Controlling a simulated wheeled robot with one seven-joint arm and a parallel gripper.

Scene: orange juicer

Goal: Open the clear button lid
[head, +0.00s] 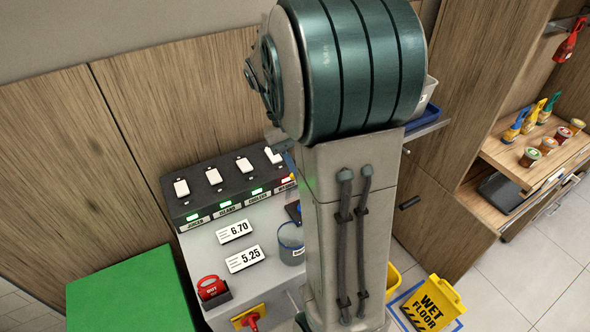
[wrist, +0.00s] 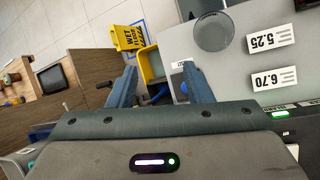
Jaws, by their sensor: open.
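My gripper (wrist: 159,68) is open and empty in the wrist view, its two blue fingers spread wide. The right fingertip overlaps the edge of the grey counter (wrist: 185,40); whether it touches cannot be told. I cannot surely make out a clear button lid in either view. A round grey see-through-looking vessel (wrist: 213,32) stands on the counter beyond the right finger, beside the 5.25 sign. It shows in the head view (head: 291,243), partly hidden by my arm. A red button on a yellow plate (head: 251,319) is at the counter's lower edge.
A black panel (head: 181,214) with several white switches and green lights lines the counter's back. Price signs 6.70 (head: 235,231) and 5.25 (head: 245,258) lie in front. A red item (head: 211,287) stands at left. A yellow wet floor sign (head: 433,304) is on the floor at right.

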